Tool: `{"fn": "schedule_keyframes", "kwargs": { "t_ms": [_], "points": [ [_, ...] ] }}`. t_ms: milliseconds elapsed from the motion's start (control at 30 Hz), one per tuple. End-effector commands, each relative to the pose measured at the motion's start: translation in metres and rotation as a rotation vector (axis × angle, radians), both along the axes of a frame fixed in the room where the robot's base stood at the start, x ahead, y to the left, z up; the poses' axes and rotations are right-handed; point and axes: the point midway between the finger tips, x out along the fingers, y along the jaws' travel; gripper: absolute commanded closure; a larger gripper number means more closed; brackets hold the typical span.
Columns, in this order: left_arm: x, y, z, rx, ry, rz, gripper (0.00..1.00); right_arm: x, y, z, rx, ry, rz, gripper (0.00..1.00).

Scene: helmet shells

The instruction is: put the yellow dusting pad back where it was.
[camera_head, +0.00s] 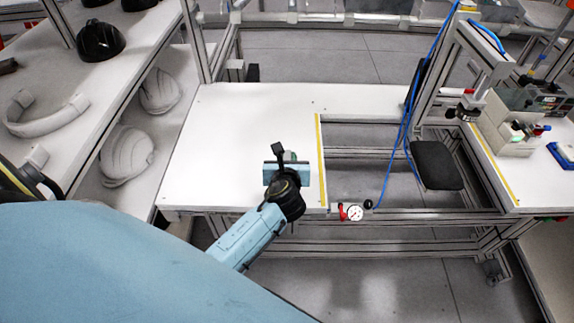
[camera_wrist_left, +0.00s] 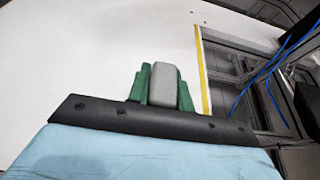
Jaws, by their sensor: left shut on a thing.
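My left gripper (camera_head: 280,160) is over the white worktop (camera_head: 230,130), near the right edge of its left part. In the left wrist view, its green fingers are shut on a grey block (camera_wrist_left: 163,82). No yellow pad shows in either view; I cannot tell whether the grey block is part of it. The only yellow on this worktop is a narrow strip (camera_head: 321,165) along the edge, just right of the gripper. It also shows in the left wrist view (camera_wrist_left: 203,75). My right gripper is not in view.
A shelf at left holds a black helmet shell (camera_head: 100,40), a white curved piece (camera_head: 45,118) and, lower down, white shells (camera_head: 127,155). An open frame gap lies right of the strip, with a blue hose (camera_head: 403,130) and a gauge (camera_head: 354,213). The worktop is otherwise clear.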

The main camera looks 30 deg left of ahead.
Motion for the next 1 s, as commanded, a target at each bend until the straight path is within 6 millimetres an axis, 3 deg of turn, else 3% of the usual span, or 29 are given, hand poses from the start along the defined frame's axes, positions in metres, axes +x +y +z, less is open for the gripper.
{"fn": "schedule_keyframes", "kwargs": {
  "t_ms": [100,500,533,667,1000],
  "points": [
    [0.000,0.000,-0.019,-0.001,0.002,0.000,1.00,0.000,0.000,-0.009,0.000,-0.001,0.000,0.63],
    [0.000,0.000,-0.023,0.000,0.000,-0.001,1.00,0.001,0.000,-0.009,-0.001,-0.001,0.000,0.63],
    [0.000,0.000,-0.022,0.000,0.000,-0.001,0.75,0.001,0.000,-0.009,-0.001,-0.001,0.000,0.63],
    [0.000,0.000,-0.022,0.000,0.000,-0.001,0.58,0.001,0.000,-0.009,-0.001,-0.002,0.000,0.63],
    [0.000,0.000,-0.019,-0.002,-0.001,0.000,0.57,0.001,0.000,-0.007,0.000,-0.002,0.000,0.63]
  ]
}}
